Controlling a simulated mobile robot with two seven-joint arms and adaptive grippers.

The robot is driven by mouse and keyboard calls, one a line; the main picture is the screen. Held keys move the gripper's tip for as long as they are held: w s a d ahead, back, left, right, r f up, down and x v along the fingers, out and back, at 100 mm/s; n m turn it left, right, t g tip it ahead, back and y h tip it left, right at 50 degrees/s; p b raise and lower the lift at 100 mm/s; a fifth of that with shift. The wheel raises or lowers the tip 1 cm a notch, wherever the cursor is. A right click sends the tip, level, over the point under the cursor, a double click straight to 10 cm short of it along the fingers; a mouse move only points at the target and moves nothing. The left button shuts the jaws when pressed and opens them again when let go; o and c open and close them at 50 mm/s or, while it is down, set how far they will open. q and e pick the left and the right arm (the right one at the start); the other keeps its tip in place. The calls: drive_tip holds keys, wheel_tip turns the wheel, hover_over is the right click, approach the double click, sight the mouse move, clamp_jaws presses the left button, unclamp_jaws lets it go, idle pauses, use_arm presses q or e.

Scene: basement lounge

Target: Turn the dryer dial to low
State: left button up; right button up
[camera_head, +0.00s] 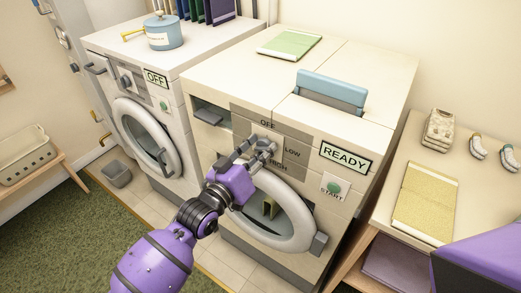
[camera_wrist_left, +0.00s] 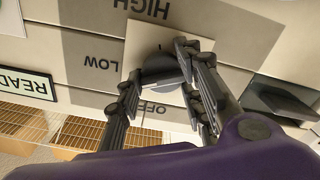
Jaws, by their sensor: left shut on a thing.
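The dryer (camera_head: 292,112) is the right white machine, with a grey dial panel marked OFF at the top, LOW at the right and HIGH at the bottom. Its dial (camera_wrist_left: 160,68) is a dark round knob on a pale square plate, partly covered by my fingers. My left gripper (camera_head: 255,145) is at the panel, its fingers shut on the dial from both sides; it also shows in the left wrist view (camera_wrist_left: 157,75), where the labels appear upside down. I cannot tell exactly which label the dial points to. My right gripper is out of view.
The dryer's display (camera_head: 345,157) reads READY, above a green START button (camera_head: 334,188). Its round door (camera_head: 272,222) lies below my gripper. A washer (camera_head: 150,110) showing OFF stands left. A wooden side table (camera_head: 391,243) with a yellow towel (camera_head: 426,203) stands right.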

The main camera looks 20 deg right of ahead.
use_arm(q)
drive_tip(key=shift+s+d+r+m, duration=0.1)
drive_tip(key=shift+d+r+m, duration=0.05)
drive_tip(key=shift+m, duration=0.6)
drive_tip(key=shift+s+d+r+m, duration=0.1)
drive_tip(key=shift+r+m, duration=0.05)
drive_tip(key=shift+m, duration=0.6)
drive_tip(key=o, duration=1)
drive_tip(key=shift+f, duration=0.1)
drive_tip(key=shift+a+f, duration=0.1)
drive_tip(key=shift+f, duration=0.05)
drive_tip(key=shift+s+a+f, duration=0.1)
drive_tip(key=shift+s+a, duration=0.05)
drive_tip(key=shift+a, duration=0.15)
drive_tip(key=v, duration=1.1)
drive_tip(key=shift+s+a, duration=0.1)
drive_tip(key=shift+s, duration=0.05)
